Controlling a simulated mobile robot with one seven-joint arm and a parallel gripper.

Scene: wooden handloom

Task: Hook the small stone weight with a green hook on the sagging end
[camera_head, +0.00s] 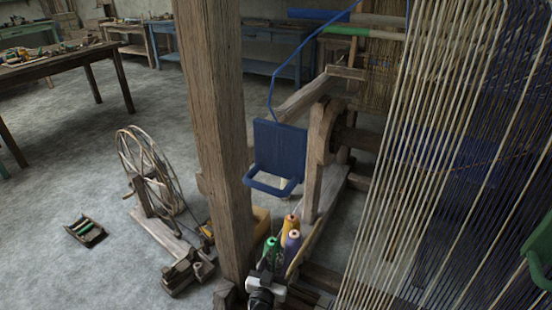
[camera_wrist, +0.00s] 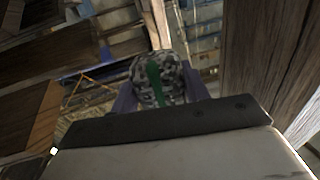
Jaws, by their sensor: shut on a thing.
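My gripper (camera_wrist: 158,97) is shut on a rounded, speckled grey stone weight (camera_wrist: 178,70) in the wrist view. A green band (camera_wrist: 154,82), which looks like the green hook, runs down the near side of the stone. The hook's tip cannot be made out. In the head view a white and black part of my arm (camera_head: 264,290) shows at the bottom, just in front of the thread spools; the stone cannot be made out there. Which end of the loom sags I cannot tell from these views.
Pale warp threads (camera_head: 420,150) fill the right. Yellow (camera_head: 291,224), purple and green spools stand near my arm. A spinning wheel (camera_head: 150,175) and open floor (camera_head: 60,260) lie left.

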